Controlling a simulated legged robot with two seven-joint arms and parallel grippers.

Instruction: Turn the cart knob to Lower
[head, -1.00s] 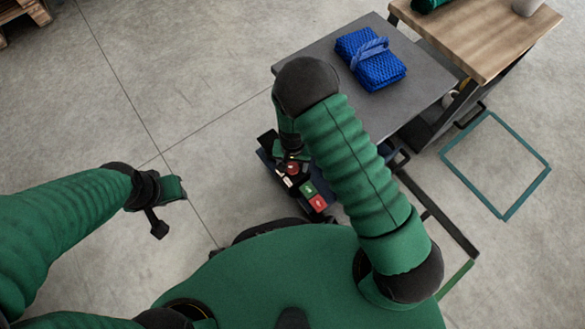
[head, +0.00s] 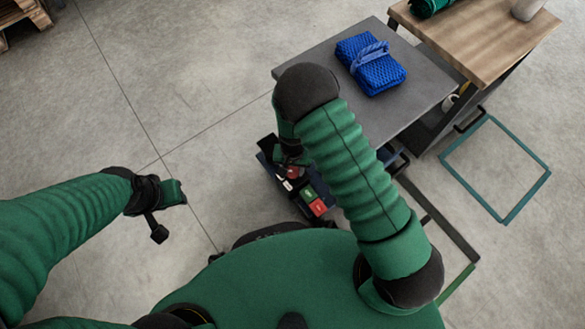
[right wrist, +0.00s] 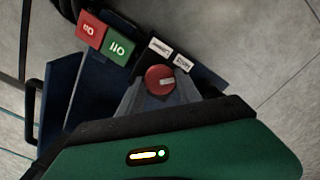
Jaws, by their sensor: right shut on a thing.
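The red cart knob (right wrist: 160,80) has a white pointer mark that points to the right in the right wrist view. My right gripper (right wrist: 166,88) is shut on it, with grey fingers on either side. Two small white label plates (right wrist: 170,55) sit just above the knob; their text is too small to read. In the head view the knob (head: 293,172) shows partly under my right gripper (head: 290,158). The cart (head: 300,45) has a flat grey deck. My left gripper (head: 170,205) hangs over bare floor, away from the cart; its jaws are unclear.
Green (right wrist: 117,48) and red (right wrist: 90,30) buttons sit beside the knob. A folded blue net (head: 370,63) lies on the cart deck. A wooden-topped table (head: 475,40) stands beside the cart. A teal floor outline (head: 462,145) is at right.

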